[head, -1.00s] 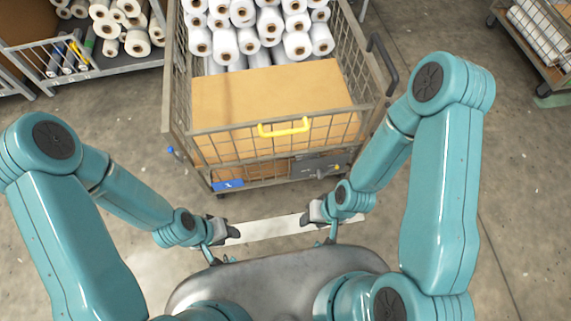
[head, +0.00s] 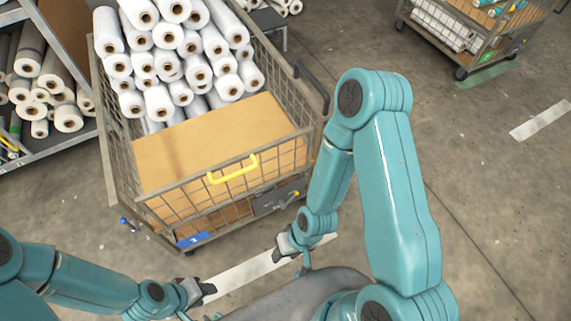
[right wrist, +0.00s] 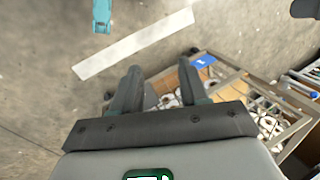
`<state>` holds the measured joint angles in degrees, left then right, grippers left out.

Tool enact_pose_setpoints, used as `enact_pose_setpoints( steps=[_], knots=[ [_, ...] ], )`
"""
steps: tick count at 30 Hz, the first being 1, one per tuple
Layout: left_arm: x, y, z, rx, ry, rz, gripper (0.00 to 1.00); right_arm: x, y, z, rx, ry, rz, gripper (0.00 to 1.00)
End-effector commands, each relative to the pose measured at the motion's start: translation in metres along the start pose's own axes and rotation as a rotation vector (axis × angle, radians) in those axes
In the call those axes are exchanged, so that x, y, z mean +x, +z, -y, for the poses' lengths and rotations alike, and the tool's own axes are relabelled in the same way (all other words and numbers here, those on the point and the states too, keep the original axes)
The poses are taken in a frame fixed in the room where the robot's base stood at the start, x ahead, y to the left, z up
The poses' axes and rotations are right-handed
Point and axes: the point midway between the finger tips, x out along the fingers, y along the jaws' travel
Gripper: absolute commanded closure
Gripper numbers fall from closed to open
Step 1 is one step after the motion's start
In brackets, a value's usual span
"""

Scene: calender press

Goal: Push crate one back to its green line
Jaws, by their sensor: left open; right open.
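Crate one, a wire-mesh cage cart (head: 222,185) with a blue label (head: 193,239) at its lower front, stands ahead of me, left of centre in the head view. It holds a tan carton (head: 225,140) and several white rolls (head: 170,60). My left gripper (head: 206,291) is open and empty, low in front of the crate. My right gripper (head: 282,250) is open and empty near its front right corner. Both look apart from the crate. A green floor line (head: 487,75) shows below another cart at the upper right.
A white floor strip (head: 240,274) lies between me and the crate; another white strip (head: 541,120) is at the right. A rack of rolls (head: 75,140) stands close to the crate's left. A second cart (head: 470,30) stands at the upper right. The floor right of crate one is open.

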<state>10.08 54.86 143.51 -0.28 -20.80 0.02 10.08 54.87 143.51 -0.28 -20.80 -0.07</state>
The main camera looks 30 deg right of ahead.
Motion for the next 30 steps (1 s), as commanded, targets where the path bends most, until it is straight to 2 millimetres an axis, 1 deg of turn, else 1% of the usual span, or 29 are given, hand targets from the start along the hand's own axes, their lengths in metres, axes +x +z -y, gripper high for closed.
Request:
enact_pose_setpoints(
  steps=[2,5,8,9,11,12,14,15,17,18,20,21,23,24,27,30],
  knots=[
    [0.000,0.000,0.000,0.000,0.000,0.000,0.57,0.000,-0.006,0.000,-0.024,0.000,-0.029,0.56],
    [0.000,0.000,0.000,0.000,0.000,0.000,0.57,-0.003,-0.034,0.005,-0.117,-0.014,-0.164,0.56],
    [0.001,0.000,0.000,0.000,0.000,0.000,0.57,-0.017,-0.083,0.021,-0.284,-0.055,-0.410,0.56],
    [0.008,0.000,0.003,0.000,0.000,0.000,0.57,-0.023,-0.105,0.025,-0.345,-0.073,-0.531,0.56],
    [0.024,-0.001,0.009,0.000,0.000,-0.001,0.57,-0.032,-0.138,0.021,-0.408,-0.091,-0.722,0.56],
    [0.037,-0.001,0.013,0.000,0.000,0.000,0.57,-0.041,-0.157,0.013,-0.437,-0.095,-0.854,0.56],
    [0.061,-0.001,0.022,0.000,0.000,0.000,0.57,-0.056,-0.183,-0.010,-0.462,-0.085,-1.060,0.56],
    [0.081,-0.002,0.029,0.000,0.000,0.000,0.57,-0.066,-0.195,-0.033,-0.466,-0.065,-1.198,0.56],
    [0.105,-0.002,0.038,0.000,0.000,0.001,0.57,-0.082,-0.204,-0.069,-0.458,-0.023,-1.370,0.56],
    [0.120,-0.002,0.043,0.000,0.000,0.001,0.57,-0.088,-0.205,-0.096,-0.444,0.010,-1.456,0.56],
    [0.141,-0.003,0.051,0.000,0.000,0.001,0.57,-0.093,-0.202,-0.134,-0.416,0.064,-1.548,0.56],
    [0.152,-0.003,0.055,0.000,0.000,0.000,0.57,-0.092,-0.198,-0.158,-0.394,0.100,-1.579,0.56],
    [0.167,-0.003,0.060,0.000,0.000,0.000,0.57,-0.086,-0.190,-0.191,-0.361,0.154,-1.589,0.56],
    [0.174,-0.003,0.063,0.000,0.000,0.000,0.57,-0.082,-0.186,-0.211,-0.336,0.192,-1.589,0.56],
    [0.185,-0.004,0.067,0.000,0.000,0.000,0.57,-0.077,-0.175,-0.244,-0.287,0.259,-1.584,0.56],
    [0.187,-0.004,0.067,0.000,0.000,0.000,0.57,-0.075,-0.171,-0.257,-0.264,0.286,-1.579,0.56]
  ],
)
